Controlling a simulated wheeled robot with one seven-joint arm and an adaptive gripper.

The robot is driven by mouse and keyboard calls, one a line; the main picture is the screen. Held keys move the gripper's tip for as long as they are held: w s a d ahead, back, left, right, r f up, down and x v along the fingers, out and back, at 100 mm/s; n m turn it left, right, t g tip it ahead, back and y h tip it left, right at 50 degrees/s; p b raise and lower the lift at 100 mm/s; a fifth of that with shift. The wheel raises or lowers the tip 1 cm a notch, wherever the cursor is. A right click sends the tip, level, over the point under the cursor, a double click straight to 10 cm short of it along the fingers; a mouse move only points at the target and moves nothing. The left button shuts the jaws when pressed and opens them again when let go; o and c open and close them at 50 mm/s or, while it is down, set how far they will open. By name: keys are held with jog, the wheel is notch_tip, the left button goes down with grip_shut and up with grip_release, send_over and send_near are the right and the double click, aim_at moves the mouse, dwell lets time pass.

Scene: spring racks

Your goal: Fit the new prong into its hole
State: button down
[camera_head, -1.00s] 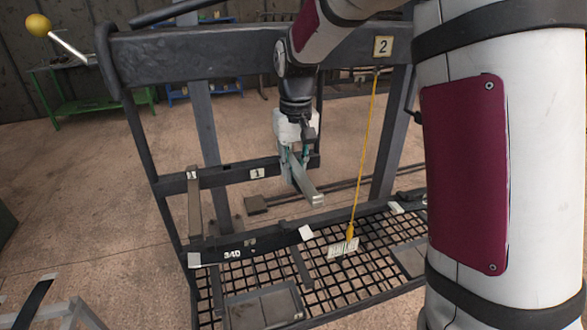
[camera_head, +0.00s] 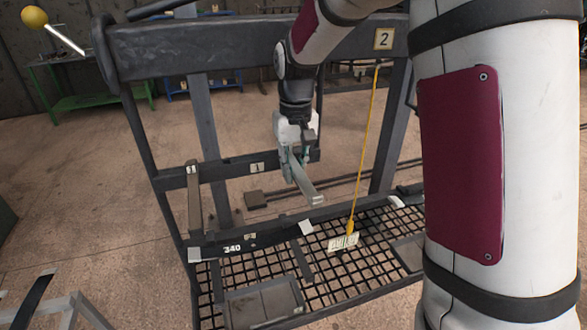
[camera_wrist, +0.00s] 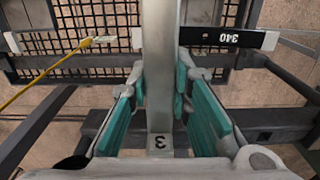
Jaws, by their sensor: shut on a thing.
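My gripper (camera_head: 293,152) is shut on a long grey metal prong (camera_head: 308,187) and holds it in the air in front of the rack. The prong points down and right in the head view. In the wrist view the prong (camera_wrist: 159,60) runs between the teal pads of my gripper (camera_wrist: 160,85), with a "3" on its near end. A brownish upright bar (camera_head: 194,210) with a small white label stands at the rack's left. A lower black bar (camera_head: 270,236) carries the number 340, also seen in the wrist view (camera_wrist: 228,38).
The dark rack frame (camera_head: 170,60) surrounds the arm, with a mid rail (camera_head: 232,170) marked 1 close behind the gripper. A yellow cord (camera_head: 366,145) hangs at the right to a white tag (camera_head: 343,243) over the mesh shelf (camera_head: 330,262).

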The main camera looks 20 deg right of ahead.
aim_at(294, 167)
jog(key=shift+d+f, duration=0.1)
jog(key=shift+f, duration=0.1)
jog(key=shift+f, duration=0.15)
jog(key=c, duration=1.4)
grip_release()
jog(key=shift+f, duration=0.1)
notch_tip(294, 167, up, 12)
jog(key=s, duration=0.1)
jog(key=shift+a, duration=0.25)
